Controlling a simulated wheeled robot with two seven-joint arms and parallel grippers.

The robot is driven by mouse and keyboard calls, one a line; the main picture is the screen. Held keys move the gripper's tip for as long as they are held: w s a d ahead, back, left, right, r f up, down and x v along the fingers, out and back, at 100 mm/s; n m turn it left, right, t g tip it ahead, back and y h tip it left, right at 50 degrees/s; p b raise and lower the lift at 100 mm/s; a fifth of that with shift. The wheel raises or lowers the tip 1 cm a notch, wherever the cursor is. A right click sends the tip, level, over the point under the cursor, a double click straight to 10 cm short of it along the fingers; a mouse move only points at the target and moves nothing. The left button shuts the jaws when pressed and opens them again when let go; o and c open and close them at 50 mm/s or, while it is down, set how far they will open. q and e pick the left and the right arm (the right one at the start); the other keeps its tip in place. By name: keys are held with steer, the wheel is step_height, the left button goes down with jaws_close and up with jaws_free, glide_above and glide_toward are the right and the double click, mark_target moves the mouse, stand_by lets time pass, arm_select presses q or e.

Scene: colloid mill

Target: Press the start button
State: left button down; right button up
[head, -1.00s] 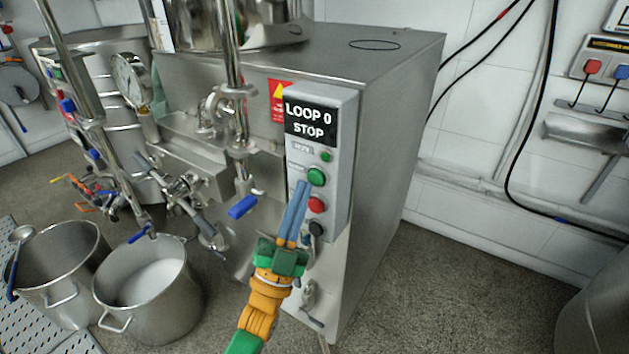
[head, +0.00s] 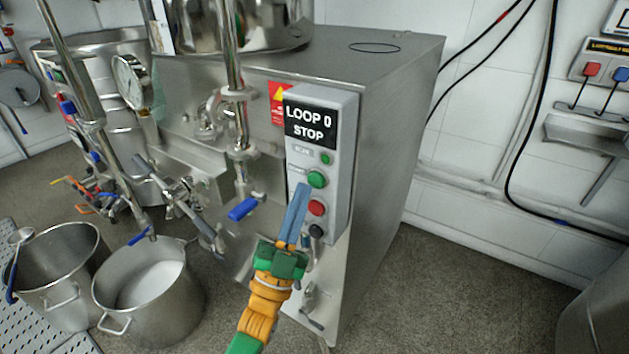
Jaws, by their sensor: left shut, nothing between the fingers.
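The grey control box (head: 340,130) is fixed to the front of the steel machine. Its display (head: 310,124) reads "LOOP 0 STOP". Below the display are a small green button or lamp (head: 326,159), a larger green button (head: 317,179), a red button (head: 317,208) and a black knob (head: 317,230). My left gripper (head: 304,187) is shut and empty, its blue fingers pointing up. Its tips appear just below and left of the larger green button; I cannot tell whether they touch it. My right gripper is not in view.
A blue-handled valve (head: 243,208) sits left of the box, near my left gripper. Two steel pots (head: 190,310) stand on the floor at left, one holding white material. The floor (head: 430,290) right of the machine is clear.

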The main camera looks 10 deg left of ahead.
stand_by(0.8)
arm_select(q)
steer(key=shift+w+d+b, duration=0.1)
steer(key=shift+w+b, duration=0.2)
steer(key=shift+w, duration=0.2)
steer(key=shift+w+d+b, duration=0.15)
steer(key=shift+w+b, duration=0.2)
steer(key=shift+w, duration=0.05)
stand_by(0.6)
steer(key=shift+s+a+p, duration=0.3)
steer(key=shift+s+p, duration=0.3)
steer(key=shift+s, duration=0.25)
steer(key=shift+s+a+p, duration=0.3)
steer(key=shift+s+p, duration=0.1)
steer(key=shift+s, duration=0.4)
steer(key=shift+s+a+p, duration=0.25)
steer(key=shift+s+p, duration=0.2)
steer(key=shift+s, duration=0.3)
steer(key=shift+s+a+p, duration=0.3)
steer(key=shift+s+p, duration=0.1)
steer(key=shift+s, duration=0.4)
